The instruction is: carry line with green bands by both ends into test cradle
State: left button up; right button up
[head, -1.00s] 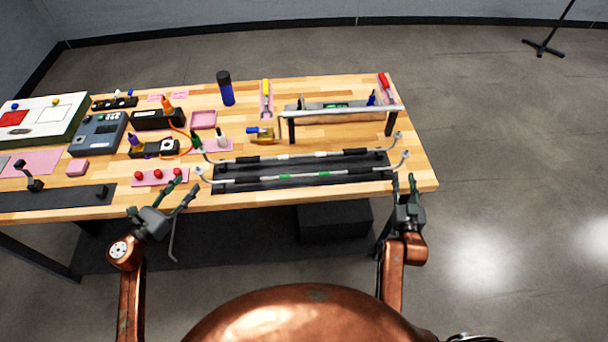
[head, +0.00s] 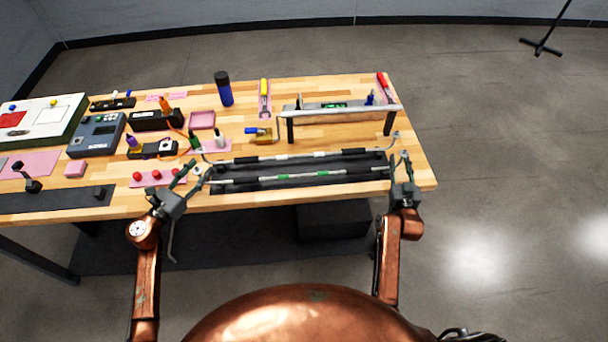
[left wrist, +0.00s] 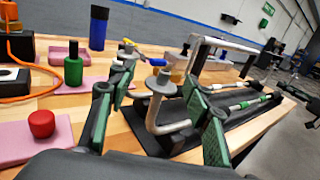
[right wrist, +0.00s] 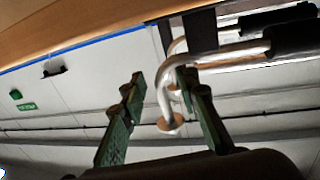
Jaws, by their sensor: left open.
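The line with green bands (head: 283,177) lies on a black rack near the table's front edge, its ends bent up. My left gripper (head: 193,178) is open at the line's left end; the left wrist view shows that bent metal end (left wrist: 158,118) between the spread fingers. My right gripper (head: 402,163) is at the right end; in the right wrist view a curved tube end (right wrist: 163,95) lies between its spread fingers, close to one of them. No grip shows on either end. A long black base with posts (head: 60,198), possibly the test cradle, lies at the left front.
A second line with black and white bands (head: 270,158) lies just behind. A raised metal frame (head: 340,112) stands beyond it. A pink pad with red knobs (head: 140,180) and a green bottle (left wrist: 73,65) are close to my left gripper.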

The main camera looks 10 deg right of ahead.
pick_arm(q)
jog(key=shift+c, duration=0.5)
pick_arm(e)
jog(key=shift+c, duration=0.6)
pick_arm(q)
jog(key=c, duration=0.6)
pick_arm(e)
jog(key=c, duration=0.6)
pick_arm(q)
grip_shut()
pick_arm(e)
grip_shut()
jog(key=shift+r, duration=0.1)
